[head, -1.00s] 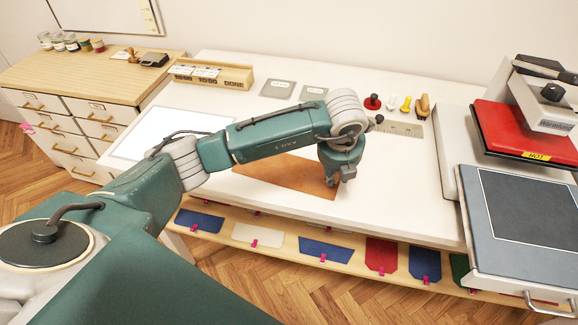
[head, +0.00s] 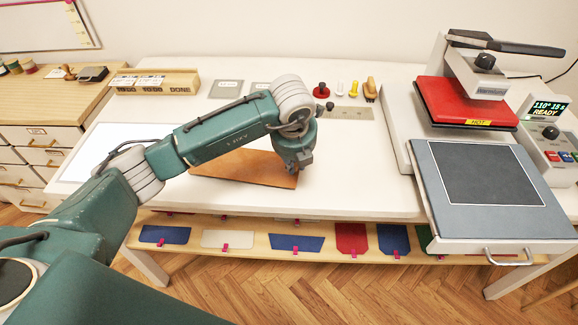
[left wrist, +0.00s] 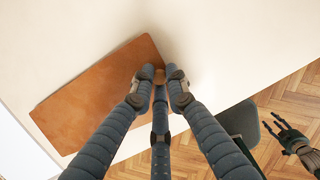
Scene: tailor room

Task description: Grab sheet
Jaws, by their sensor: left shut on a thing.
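The brown, leather-like sheet (head: 240,168) is on the white table, partly hidden by my left arm in the head view. In the left wrist view the sheet (left wrist: 98,92) runs from the fingertips toward the lower left. My left gripper (head: 300,166) is shut on the sheet's right edge; its fingertips (left wrist: 160,74) pinch it in the left wrist view. I cannot tell whether that edge is raised off the table. My right gripper (left wrist: 283,128) shows only in the left wrist view, at the lower right, with spread fingers and empty, over the floor.
A heat press with a red "HOT" plate (head: 465,103) and grey lower bed (head: 486,215) stands at the right. Small tools (head: 345,90) and a ruler (head: 352,112) lie behind the gripper. Colored pieces lie on the shelf (head: 210,252) below. The table between sheet and press is clear.

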